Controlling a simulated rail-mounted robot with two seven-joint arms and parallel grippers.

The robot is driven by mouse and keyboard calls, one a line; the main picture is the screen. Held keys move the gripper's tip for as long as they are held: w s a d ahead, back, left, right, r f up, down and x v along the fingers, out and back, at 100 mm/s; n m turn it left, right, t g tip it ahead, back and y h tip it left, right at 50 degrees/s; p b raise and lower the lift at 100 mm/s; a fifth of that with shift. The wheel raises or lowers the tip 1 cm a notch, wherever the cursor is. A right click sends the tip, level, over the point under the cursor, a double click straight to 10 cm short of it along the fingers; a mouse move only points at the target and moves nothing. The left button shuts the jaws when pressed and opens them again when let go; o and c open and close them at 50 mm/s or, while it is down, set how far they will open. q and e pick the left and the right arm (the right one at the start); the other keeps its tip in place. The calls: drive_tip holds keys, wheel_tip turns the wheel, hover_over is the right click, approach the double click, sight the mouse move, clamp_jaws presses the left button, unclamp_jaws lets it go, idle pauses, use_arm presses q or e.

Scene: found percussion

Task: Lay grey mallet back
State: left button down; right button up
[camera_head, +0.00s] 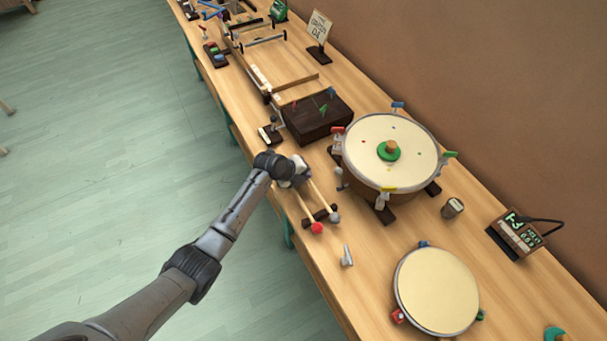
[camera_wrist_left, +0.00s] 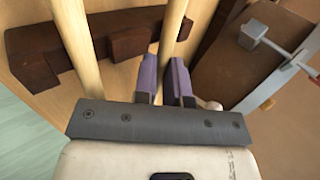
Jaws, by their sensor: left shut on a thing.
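My left gripper (camera_head: 303,180) is shut on the grey mallet's wooden stick. In the left wrist view the stick (camera_wrist_left: 173,28) runs between the purple fingers (camera_wrist_left: 165,78). The mallet's grey head (camera_head: 334,218) shows in the head view, near the dark mallet rest (camera_head: 322,213). The red mallet (camera_head: 317,228) lies beside it, its stick roughly parallel. In the left wrist view the dark notched rest (camera_wrist_left: 130,43) lies under or close to the sticks; I cannot tell whether the grey mallet touches it. My right gripper is not in view.
A large drum (camera_head: 415,150) stands right of the gripper, and a smaller drum (camera_head: 437,292) nearer the front. A dark box (camera_head: 318,122) stands behind. A small grey piece (camera_head: 347,256) lies in front of the mallets. A cup (camera_head: 453,208) and display (camera_head: 515,236) are at right.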

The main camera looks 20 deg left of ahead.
use_arm(q)
drive_tip(key=shift+f, duration=0.15)
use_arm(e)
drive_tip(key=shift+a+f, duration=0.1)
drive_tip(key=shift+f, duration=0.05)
use_arm(q)
drive_tip(key=c, duration=1.1)
unclamp_jaws()
drive_tip(key=shift+s+a+r, duration=0.15)
drive_tip(key=shift+r, duration=0.15)
drive_tip(key=p+v, duration=0.2)
drive_tip(key=v, duration=1.1)
drive_tip(key=shift+p, duration=0.4)
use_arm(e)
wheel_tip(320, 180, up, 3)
use_arm(q)
drive_tip(key=shift+s, duration=0.1)
